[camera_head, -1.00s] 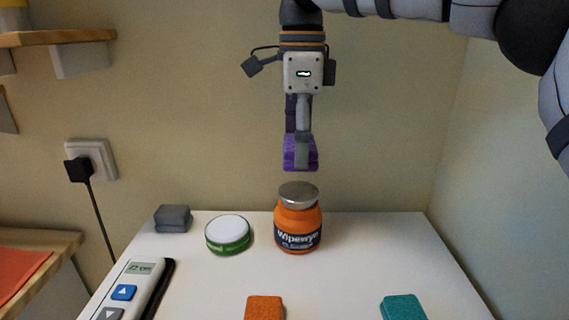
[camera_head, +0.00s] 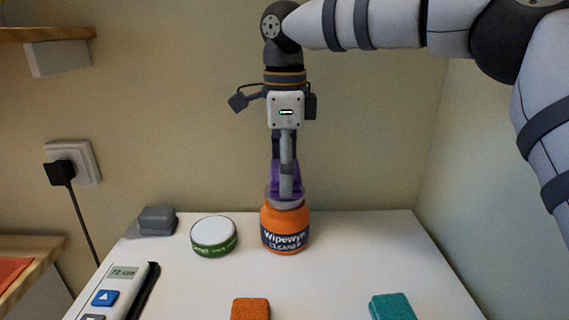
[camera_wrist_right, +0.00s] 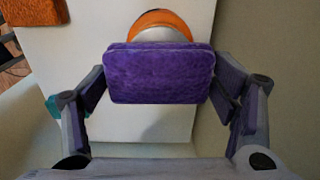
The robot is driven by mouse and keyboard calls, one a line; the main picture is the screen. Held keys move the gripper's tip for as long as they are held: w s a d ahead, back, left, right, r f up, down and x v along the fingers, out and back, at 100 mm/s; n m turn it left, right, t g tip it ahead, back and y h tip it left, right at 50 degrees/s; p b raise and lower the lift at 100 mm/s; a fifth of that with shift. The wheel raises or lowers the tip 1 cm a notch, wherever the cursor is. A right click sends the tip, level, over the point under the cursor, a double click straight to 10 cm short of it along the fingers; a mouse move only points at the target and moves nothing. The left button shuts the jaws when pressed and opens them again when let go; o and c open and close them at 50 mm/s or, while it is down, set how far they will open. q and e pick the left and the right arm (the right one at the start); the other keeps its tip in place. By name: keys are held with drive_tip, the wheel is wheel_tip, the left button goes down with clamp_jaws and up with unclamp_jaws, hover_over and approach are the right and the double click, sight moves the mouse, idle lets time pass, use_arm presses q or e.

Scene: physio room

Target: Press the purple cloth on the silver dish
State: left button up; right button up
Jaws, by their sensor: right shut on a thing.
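The purple cloth (camera_head: 274,180), a folded block-like pad, is held in my right gripper (camera_head: 287,188), which points straight down. The cloth fills the middle of the right wrist view (camera_wrist_right: 160,76), between the two fingers. The silver dish (camera_head: 287,204) is the round, shallow metal top on the orange Wipewyn cleaner jar (camera_head: 286,230). The cloth and fingertips are right at the dish and hide part of it; I cannot tell for sure whether they touch. In the wrist view the dish (camera_wrist_right: 160,34) shows just beyond the cloth. My left gripper is not in view.
A green tin with a white lid (camera_head: 214,236) and a grey block (camera_head: 157,221) stand left of the jar. An orange block (camera_head: 250,309), a teal block (camera_head: 392,307) and a display device (camera_head: 118,286) lie nearer on the white table.

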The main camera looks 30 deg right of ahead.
drive_tip(key=shift+f, duration=1.05)
idle(1.6)
drive_tip(key=shift+r+p, duration=0.45)
drive_tip(key=shift+r, duration=3.15)
